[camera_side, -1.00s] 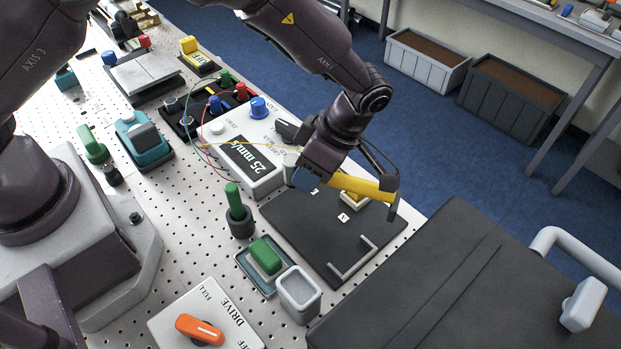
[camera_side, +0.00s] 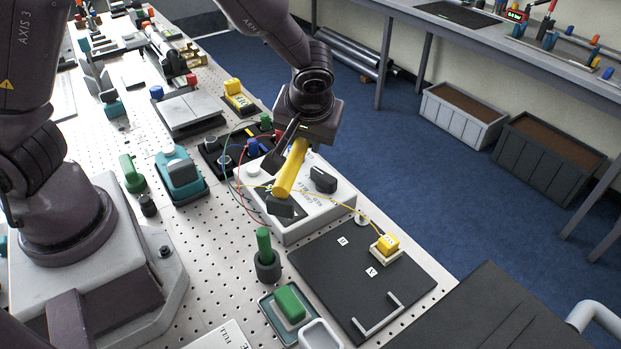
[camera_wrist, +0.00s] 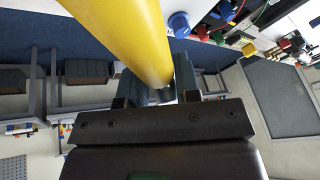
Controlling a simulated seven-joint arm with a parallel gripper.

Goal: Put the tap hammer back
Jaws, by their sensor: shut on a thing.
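The hammer hides part of the box's display. I cannot tell whether the head touches the box. My gripper (camera_side: 292,150) is shut on the handle near its upper end. In the wrist view the yellow handle (camera_wrist: 125,35) runs large from the top edge down to my gripper (camera_wrist: 158,92). No place plainly meant for the hammer can be made out.
A black plate (camera_side: 350,285) with a yellow block (camera_side: 386,243) and a grey handle lies in front of the box. A green-handled tool (camera_side: 264,242) stands in a dark cup. Thin wires cross around the box. A teal device (camera_side: 180,175) stands to the left.

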